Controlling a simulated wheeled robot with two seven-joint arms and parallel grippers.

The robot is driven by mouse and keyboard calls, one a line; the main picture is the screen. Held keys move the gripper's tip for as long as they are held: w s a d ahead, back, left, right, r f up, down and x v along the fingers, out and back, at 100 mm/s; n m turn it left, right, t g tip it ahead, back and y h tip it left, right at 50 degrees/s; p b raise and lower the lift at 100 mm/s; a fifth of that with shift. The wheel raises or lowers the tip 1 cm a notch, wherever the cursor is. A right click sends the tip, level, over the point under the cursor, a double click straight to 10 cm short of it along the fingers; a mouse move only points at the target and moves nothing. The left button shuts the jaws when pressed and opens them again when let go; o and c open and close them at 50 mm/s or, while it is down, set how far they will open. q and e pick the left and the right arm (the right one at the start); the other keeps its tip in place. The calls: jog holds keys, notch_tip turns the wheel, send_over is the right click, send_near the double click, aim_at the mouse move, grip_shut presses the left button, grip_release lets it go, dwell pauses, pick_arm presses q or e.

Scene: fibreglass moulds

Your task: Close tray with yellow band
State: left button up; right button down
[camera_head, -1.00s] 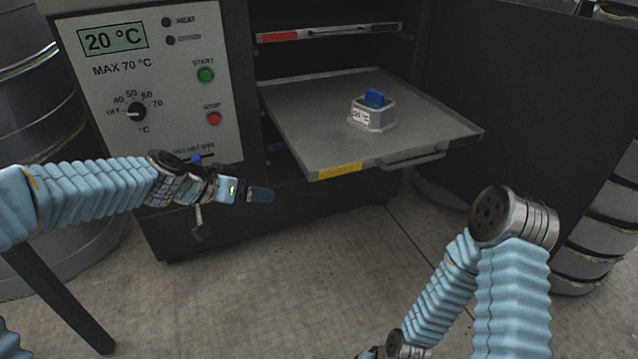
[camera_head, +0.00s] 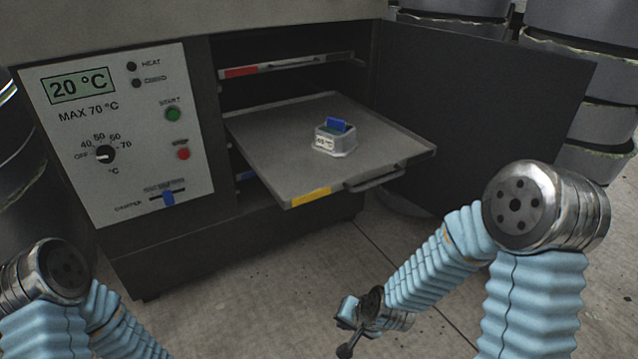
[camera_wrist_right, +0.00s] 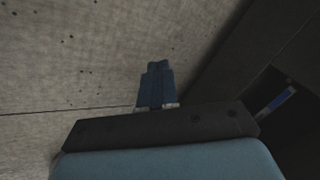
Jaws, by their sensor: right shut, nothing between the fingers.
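The grey tray with the yellow band (camera_head: 390,144) is pulled far out of the oven. Its yellow band (camera_head: 311,198) is on the front edge, left of the tray's handle (camera_head: 375,181). A grey mould with a blue piece (camera_head: 337,139) sits on the tray. My right gripper (camera_wrist_right: 157,72) is shut and empty in the right wrist view, over the floor. In the head view the right arm's wrist (camera_head: 372,306) is low, in front of and below the tray, apart from it. My left gripper is out of view; only part of that arm shows at lower left.
The oven door (camera_head: 480,110) stands open to the right of the tray. A tray with a red band (camera_head: 238,72) sits inside above. A blue-banded edge (camera_head: 245,176) shows below. The control panel (camera_head: 118,140) is at left. The floor in front is clear.

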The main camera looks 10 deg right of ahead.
jog(key=w+r+m+t+p, duration=0.1)
jog(key=w+r+m+t, duration=0.1)
jog(key=r, duration=0.6)
jog(key=w+r+m+t+p, duration=0.1)
jog(key=w+r+p, duration=0.1)
jog(key=r, duration=0.6)
pick_arm(q)
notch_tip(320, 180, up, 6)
jog(key=p, duration=0.2)
pick_arm(e)
jog(key=m+t+y, duration=0.1)
jog(key=m+t, duration=0.2)
jog(key=m, duration=0.1)
send_near(309, 194)
jog(key=b+x, duration=0.5)
jog(key=shift+s+f, duration=0.1)
jog(key=shift+f, duration=0.4)
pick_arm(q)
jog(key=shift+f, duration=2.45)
pick_arm(e)
jog(key=shift+w+a, duration=0.2)
jog(key=shift+w, duration=0.45)
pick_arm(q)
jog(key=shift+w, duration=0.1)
pick_arm(e)
jog(key=shift+w, duration=0.1)
